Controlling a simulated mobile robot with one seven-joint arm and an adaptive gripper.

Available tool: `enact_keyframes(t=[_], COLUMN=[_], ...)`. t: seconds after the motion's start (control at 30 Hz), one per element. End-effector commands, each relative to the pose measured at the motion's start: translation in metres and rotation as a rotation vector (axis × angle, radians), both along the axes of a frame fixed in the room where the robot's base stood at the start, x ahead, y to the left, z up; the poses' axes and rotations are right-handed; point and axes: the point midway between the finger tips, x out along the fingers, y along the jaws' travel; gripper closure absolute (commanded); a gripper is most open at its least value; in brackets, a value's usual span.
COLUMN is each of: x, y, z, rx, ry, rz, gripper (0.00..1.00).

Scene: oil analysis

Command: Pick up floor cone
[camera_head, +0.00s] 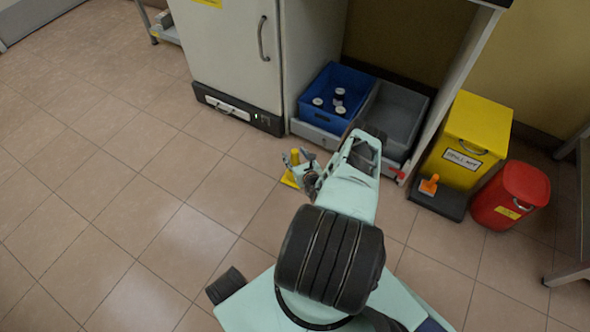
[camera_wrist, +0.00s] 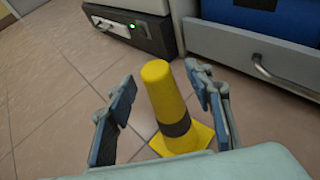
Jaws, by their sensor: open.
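A yellow floor cone (camera_wrist: 167,100) with a dark band and a square yellow base stands upright on the tiles. In the wrist view it is between the two open fingers of my gripper (camera_wrist: 162,105), with a gap on the left and a smaller gap on the right. In the head view the cone's base (camera_head: 290,180) shows just left of my gripper (camera_head: 305,172), which hides part of it. I cannot tell whether a finger touches the cone.
Behind the cone stand a white cabinet (camera_head: 228,60), a blue crate (camera_head: 330,75) with several jars, and a grey bin (camera_head: 400,105). A yellow spill box (camera_head: 480,125) and a red bin (camera_head: 525,180) stand right. The floor at left is clear.

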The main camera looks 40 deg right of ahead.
Motion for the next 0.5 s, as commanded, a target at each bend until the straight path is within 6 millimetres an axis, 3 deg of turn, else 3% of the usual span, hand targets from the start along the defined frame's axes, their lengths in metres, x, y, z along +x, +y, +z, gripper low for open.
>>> enact_keyframes(t=[0.33, 0.5], x=[0.0002, 0.0002], y=[0.0012, 0.0012], z=[-0.0014, -0.0014], rx=[0.000, 0.000], ry=[0.000, 0.000], rz=[-0.003, -0.003], gripper=[0.54, 0.72])
